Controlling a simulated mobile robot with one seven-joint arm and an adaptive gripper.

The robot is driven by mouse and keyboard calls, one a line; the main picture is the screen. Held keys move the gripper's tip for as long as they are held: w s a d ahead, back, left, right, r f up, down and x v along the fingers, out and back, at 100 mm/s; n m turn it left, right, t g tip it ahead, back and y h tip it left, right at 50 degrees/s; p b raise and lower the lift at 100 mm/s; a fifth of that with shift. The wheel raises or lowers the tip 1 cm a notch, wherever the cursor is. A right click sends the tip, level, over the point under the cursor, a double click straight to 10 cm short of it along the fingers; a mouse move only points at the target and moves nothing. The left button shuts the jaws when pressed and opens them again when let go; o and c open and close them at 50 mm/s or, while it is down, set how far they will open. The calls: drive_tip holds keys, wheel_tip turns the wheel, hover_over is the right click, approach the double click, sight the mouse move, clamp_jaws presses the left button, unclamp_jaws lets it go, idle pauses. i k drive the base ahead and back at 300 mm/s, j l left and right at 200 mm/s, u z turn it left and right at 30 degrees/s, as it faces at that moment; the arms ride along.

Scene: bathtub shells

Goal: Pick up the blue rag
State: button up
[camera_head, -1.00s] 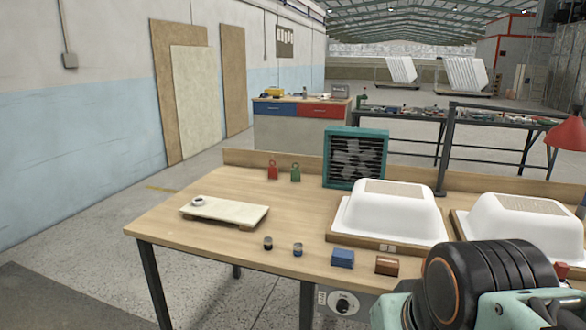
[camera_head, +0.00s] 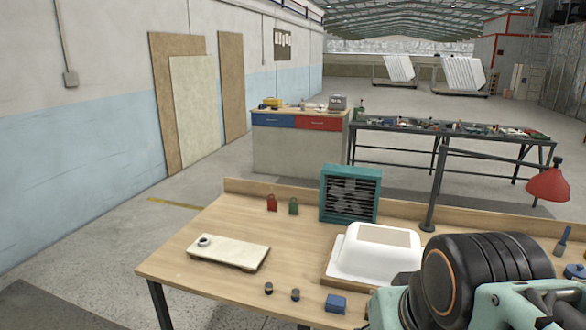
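A small blue folded piece (camera_head: 336,303), which looks like the blue rag, lies on the wooden workbench (camera_head: 215,222) near its front edge, left of my arm. My black and teal arm (camera_head: 480,275) fills the lower right of the head view, and its black rounded part hides some of the bench. My gripper's fingers do not show, so I cannot see whether it is open or holds anything. The rag lies on the bench, apart from the visible arm parts.
A white tub shell (camera_head: 375,252) stands behind the rag. Two small dark jars (camera_head: 282,292) and a pale low board (camera_head: 228,252) lie to the left. A teal fan box (camera_head: 350,194) and a red lamp (camera_head: 548,185) stand farther back. The bench's left part is mostly clear.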

sight(335, 303)
drive_tip(key=i+j+z, duration=0.1)
drive_tip(key=i, duration=0.6)
drive_tip(key=z, duration=1.05)
